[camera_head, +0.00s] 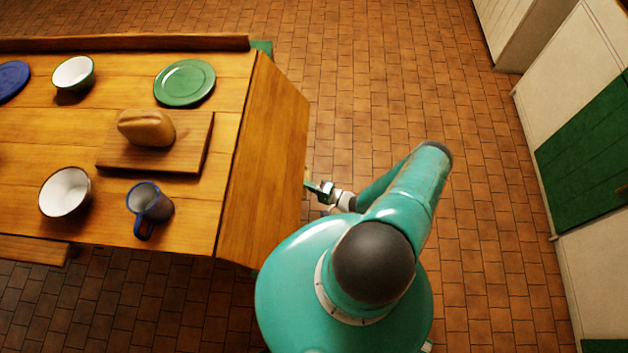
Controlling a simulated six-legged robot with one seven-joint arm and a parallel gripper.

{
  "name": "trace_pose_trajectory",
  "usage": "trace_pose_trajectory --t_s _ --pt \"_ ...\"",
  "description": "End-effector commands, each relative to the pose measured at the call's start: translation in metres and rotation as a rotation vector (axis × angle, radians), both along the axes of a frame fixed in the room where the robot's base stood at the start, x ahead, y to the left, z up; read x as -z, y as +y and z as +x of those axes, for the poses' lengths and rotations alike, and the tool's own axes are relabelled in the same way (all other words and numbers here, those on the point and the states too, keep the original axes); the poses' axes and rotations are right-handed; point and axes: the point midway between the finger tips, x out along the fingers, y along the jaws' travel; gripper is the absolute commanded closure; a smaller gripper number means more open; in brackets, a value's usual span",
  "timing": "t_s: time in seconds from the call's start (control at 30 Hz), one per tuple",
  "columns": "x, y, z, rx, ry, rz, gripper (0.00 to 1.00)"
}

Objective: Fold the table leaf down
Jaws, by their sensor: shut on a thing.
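The wooden table leaf (270,165) hangs from the right end of the table (225,70) and slopes downward, below the level of the tabletop. My gripper (311,186) is at the leaf's outer right edge, around the middle of its length. It is shut on that edge. The fingertips are small and partly hidden by the leaf. My teal arm reaches it from the lower right.
On the tabletop are a loaf (146,128) on a cutting board (190,160), a green plate (184,82), bowls (65,192) and a blue-rimmed mug (150,204). The leaf is bare. A bench (35,249) is at lower left. Cabinets (590,130) line the right; tiled floor between is clear.

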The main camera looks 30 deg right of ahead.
Motion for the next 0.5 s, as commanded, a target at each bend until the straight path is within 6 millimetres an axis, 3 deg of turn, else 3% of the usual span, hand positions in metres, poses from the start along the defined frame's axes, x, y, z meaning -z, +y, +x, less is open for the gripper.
trace_pose_trajectory --t_s 0.5 --pt "0.035 0.059 0.04 -0.011 0.011 0.005 1.0"
